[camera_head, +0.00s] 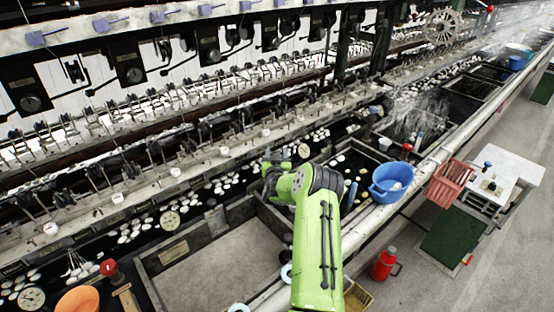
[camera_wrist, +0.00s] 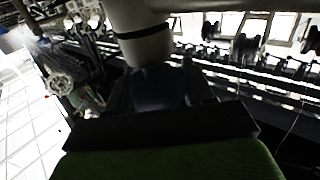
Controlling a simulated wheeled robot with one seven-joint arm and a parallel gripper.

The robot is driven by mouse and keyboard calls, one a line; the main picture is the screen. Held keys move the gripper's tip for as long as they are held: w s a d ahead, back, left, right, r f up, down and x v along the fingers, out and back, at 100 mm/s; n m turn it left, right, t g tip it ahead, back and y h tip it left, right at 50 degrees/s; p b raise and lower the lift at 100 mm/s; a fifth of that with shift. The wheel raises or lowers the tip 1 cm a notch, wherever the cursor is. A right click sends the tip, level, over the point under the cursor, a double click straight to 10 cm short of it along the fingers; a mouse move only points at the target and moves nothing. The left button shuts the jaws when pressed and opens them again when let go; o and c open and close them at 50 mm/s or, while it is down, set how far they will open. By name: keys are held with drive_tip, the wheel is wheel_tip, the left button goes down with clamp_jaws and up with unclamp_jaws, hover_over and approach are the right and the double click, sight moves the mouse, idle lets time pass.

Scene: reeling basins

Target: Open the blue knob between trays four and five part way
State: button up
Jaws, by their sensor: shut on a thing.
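In the wrist view my gripper (camera_wrist: 158,92) is shut on a dark blue piece (camera_wrist: 155,82), which looks like the blue knob. The picture is dark, so its turn angle cannot be told. A pale cylinder (camera_wrist: 141,40) stands just beyond the blue piece, partly cut off by the top edge. In the head view my green arm reaches over the row of basins, and its bent wrist hides the jaws and the knob. A grey-bottomed tray (camera_head: 215,270) lies to the left of the arm. Tray numbers cannot be read.
A blue bucket (camera_head: 390,182) and a red slatted crate (camera_head: 450,181) are right of the arm. A red flask (camera_head: 384,263) stands on the floor. An orange bowl (camera_head: 78,300) is at lower left. The reeling machine (camera_head: 130,70) runs along behind. The right-hand floor has free room.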

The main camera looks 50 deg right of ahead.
drive_tip(key=n+t+y+b, duration=0.1)
drive_tip(key=b, duration=0.2)
drive_tip(key=f+t+y+b, duration=0.1)
drive_tip(key=b, duration=0.2)
drive_tip(key=shift+w+a+n+b, duration=0.1)
drive_tip(key=shift+n+b, duration=0.2)
drive_tip(key=shift+n, duration=0.1)
drive_tip(key=n+t+y+b, duration=0.1)
drive_tip(key=b, duration=0.2)
drive_tip(key=shift+y+b, duration=0.3)
drive_tip(key=shift+b, duration=0.05)
drive_tip(key=n+y+b, duration=0.1)
drive_tip(key=n+t+y+b, duration=0.1)
drive_tip(key=b, duration=0.1)
drive_tip(key=y+b, duration=0.1)
drive_tip(key=shift+w+a+r+n+t+y, duration=0.1)
drive_tip(key=shift+a+r+n+t+y, duration=0.15)
drive_tip(key=shift+n+t+y, duration=0.15)
drive_tip(key=shift+a+r+n+t+y+b, duration=0.15)
drive_tip(key=shift+n+t+y+b, duration=0.15)
drive_tip(key=shift+n+y+b, duration=0.55)
drive_tip(key=shift+r+y, duration=0.1)
drive_tip(key=shift+y, duration=0.25)
drive_tip(key=o, duration=1)
drive_tip(key=shift+w, duration=0.1)
drive_tip(key=shift+c, duration=0.2)
drive_tip(key=s+a+b, duration=0.1)
drive_tip(key=s+a, duration=0.2)
drive_tip(key=s, duration=1.2)
drive_tip(key=shift+s, duration=0.25)
